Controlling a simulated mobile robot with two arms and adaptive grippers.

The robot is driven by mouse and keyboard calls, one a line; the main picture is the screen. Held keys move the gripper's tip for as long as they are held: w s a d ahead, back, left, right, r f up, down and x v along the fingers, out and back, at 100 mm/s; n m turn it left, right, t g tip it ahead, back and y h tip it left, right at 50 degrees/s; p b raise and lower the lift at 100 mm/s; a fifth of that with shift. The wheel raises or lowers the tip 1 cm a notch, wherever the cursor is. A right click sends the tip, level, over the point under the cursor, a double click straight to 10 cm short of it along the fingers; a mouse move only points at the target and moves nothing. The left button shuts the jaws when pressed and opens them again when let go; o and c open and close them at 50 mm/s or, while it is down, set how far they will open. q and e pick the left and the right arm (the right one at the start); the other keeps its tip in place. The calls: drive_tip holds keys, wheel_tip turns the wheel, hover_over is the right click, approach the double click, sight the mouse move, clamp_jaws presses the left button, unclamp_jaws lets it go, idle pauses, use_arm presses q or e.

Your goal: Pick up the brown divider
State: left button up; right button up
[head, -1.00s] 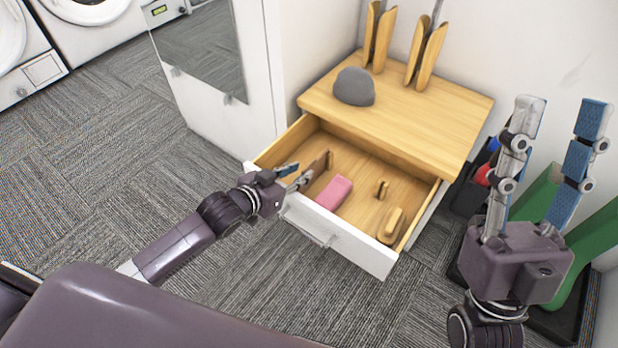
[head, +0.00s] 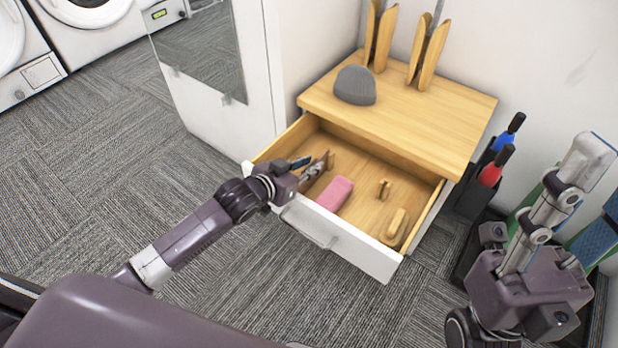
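The brown divider (head: 317,168) stands upright inside the open drawer, near its left end, partly hidden by my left gripper. My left gripper (head: 309,168) reaches over the drawer's front from the left. Its fingers look spread, with the tips right at the divider; whether they touch it cannot be told.
The drawer (head: 330,237) also holds a pink block (head: 334,194) and small wooden pieces (head: 396,225). A grey dome (head: 355,86) and wooden holders (head: 428,52) stand on the cabinet top (head: 425,112). Red (head: 491,174) and blue (head: 511,131) handled items stand at the right.

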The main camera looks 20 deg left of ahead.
use_arm(q)
clamp_jaws()
